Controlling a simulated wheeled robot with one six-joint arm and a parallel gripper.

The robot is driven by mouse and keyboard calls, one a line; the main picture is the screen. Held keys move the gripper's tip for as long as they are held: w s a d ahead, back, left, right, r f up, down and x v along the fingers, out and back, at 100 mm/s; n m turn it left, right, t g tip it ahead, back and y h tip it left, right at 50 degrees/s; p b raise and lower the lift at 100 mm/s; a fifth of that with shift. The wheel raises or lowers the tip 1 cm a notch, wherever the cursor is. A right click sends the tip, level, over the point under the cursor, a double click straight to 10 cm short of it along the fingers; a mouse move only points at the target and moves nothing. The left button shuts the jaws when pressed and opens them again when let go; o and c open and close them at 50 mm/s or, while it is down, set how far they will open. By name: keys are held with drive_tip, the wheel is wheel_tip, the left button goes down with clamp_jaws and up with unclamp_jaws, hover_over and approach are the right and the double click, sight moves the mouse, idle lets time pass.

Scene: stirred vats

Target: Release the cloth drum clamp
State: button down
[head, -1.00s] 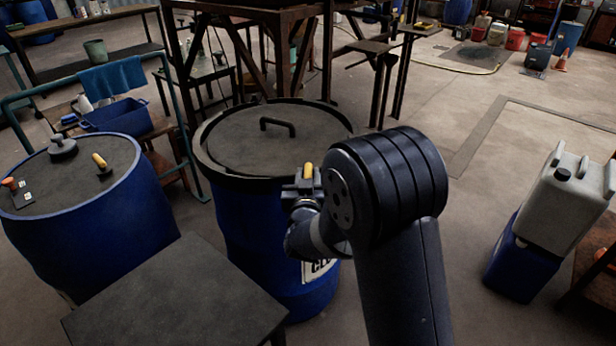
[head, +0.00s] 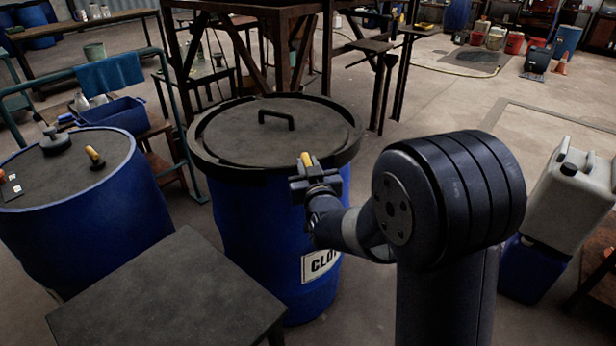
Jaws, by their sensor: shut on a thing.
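The cloth drum (head: 255,225) is a blue barrel in the middle of the head view, with a white label (head: 318,264) reading "CLO" before my arm cuts it off. Its dark lid (head: 240,135) has a bar handle (head: 277,117) on top. A dark clamp ring (head: 215,160) runs around the rim. My gripper (head: 309,177) is at the ring's front right, shut on the yellow-tipped clamp lever (head: 307,159). The lever's tip stands up above the jaws; its lower part is hidden by them.
Another blue drum (head: 85,225) with a yellow-handled fitting (head: 94,156) stands at left. A dark table (head: 165,295) is in front. A grey jerrycan (head: 570,190) sits on a blue one (head: 530,270) at right. Open floor (head: 440,130) lies behind my arm.

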drive_tip(key=shift+r+n+g+y+b, duration=0.1)
drive_tip(key=shift+n+g+y+b, duration=0.2)
drive_tip(key=shift+n+y+b, duration=0.75)
drive_tip(key=shift+y, duration=0.25)
drive_tip(key=c, duration=1.3)
unclamp_jaws()
drive_tip(key=v, duration=1)
drive_tip(key=shift+s+d, duration=0.25)
drive_tip(key=shift+s, duration=0.1)
drive_tip(key=shift+w, duration=0.1)
